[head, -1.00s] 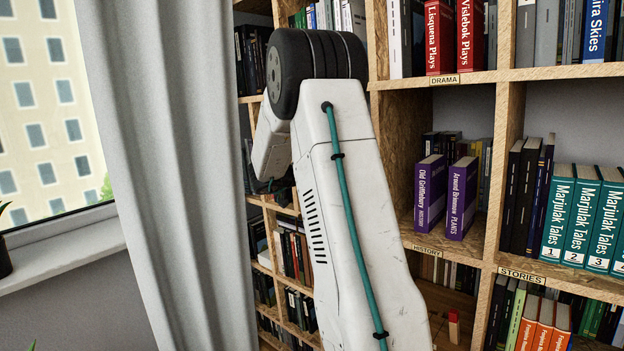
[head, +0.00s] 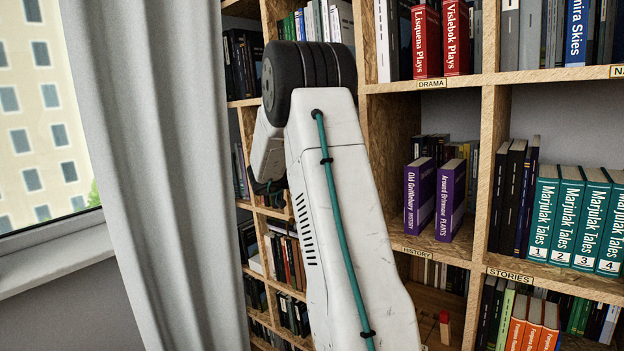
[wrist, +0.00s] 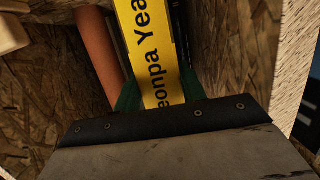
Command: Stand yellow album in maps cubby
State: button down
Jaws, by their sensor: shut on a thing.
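The yellow album (wrist: 150,40) shows its spine with black lettering in the wrist view. My gripper (wrist: 160,93) is shut on it, with green fingertips on either side of its near end. The album's far end runs out of the top of the picture. It sits between rough chipboard walls, but I cannot tell which cubby this is. In the head view my arm hides the gripper and album. No maps label is readable.
A reddish-brown cylinder (wrist: 98,55) lies left of the album. A pale divider edge (wrist: 297,65) stands close on the right. In the head view, purple books (head: 419,197) stand in the history cubby and teal books (head: 567,215) above the stories label (head: 510,276).

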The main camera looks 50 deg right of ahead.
jog(key=shift+f, duration=0.1)
jog(key=c, duration=0.7)
grip_release()
jog(key=shift+c, duration=0.2)
jog(key=shift+f, duration=0.1)
jog(key=v, duration=0.7)
jog(key=shift+a, duration=0.4)
jog(key=shift+r, duration=0.2)
